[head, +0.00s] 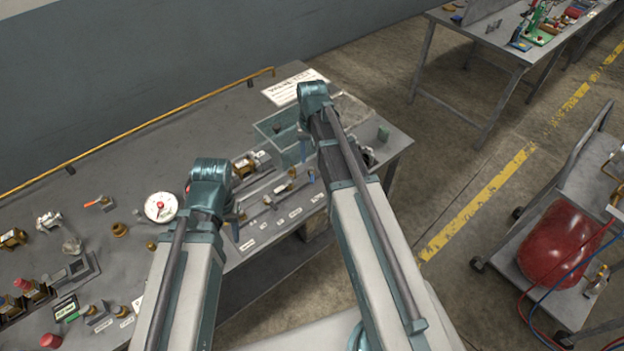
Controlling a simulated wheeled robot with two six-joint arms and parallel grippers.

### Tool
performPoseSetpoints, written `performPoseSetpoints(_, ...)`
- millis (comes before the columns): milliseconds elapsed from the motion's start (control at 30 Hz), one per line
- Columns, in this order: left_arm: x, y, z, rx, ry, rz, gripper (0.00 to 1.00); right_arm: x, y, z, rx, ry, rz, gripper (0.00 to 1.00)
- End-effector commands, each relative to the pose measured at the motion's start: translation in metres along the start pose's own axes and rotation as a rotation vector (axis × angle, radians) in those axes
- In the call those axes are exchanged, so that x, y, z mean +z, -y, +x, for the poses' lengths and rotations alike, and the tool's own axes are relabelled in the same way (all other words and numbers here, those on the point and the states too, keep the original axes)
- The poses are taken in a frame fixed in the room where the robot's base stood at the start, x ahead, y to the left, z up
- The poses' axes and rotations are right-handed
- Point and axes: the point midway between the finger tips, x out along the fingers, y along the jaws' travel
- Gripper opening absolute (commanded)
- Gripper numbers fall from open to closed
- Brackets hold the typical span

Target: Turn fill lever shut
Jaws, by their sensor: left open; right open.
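I cannot tell for sure which part is the fill lever. Brass valve fittings (245,166) lie on the grey bench (125,188), between my two arms. A small orange-handled part (97,203) lies on the bench at the left. My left gripper (238,214) is low over the bench, right of the round white gauge (160,207), and mostly hidden by its own arm. My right gripper (304,147) is near the clear greenish bin (272,127), partly hidden by its arm. Both are open, and I see nothing held.
A red tank (558,243) sits on a wheeled cart (512,262) at the right, with red and blue hoses and a brass fitting (597,276). A yellow pipe (150,125) runs along the bench's back. Another table (482,38) stands at the back right. Floor between is clear.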

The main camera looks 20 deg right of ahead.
Motion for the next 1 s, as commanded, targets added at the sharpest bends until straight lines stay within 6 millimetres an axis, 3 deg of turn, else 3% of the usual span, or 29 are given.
performPoseSetpoints(33, -0.001, -0.002, 0.015, 0.000, 0.000, 0.000, 0.47, 0.000, 0.000, 0.016, 0.000, 0.000, 0.000, 0.47)
performPoseSetpoints(500, -0.004, -0.007, 0.077, 0.000, 0.000, -0.002, 0.47, 0.000, 0.000, 0.078, 0.000, 0.000, 0.000, 0.47)
performPoseSetpoints(933, -0.005, -0.008, 0.083, 0.000, 0.000, -0.002, 0.47, 0.000, 0.000, 0.084, 0.000, 0.000, 0.000, 0.47)
performPoseSetpoints(1000, -0.005, -0.008, 0.083, 0.000, 0.000, -0.002, 0.47, 0.000, 0.000, 0.084, 0.000, 0.000, 0.000, 0.36)
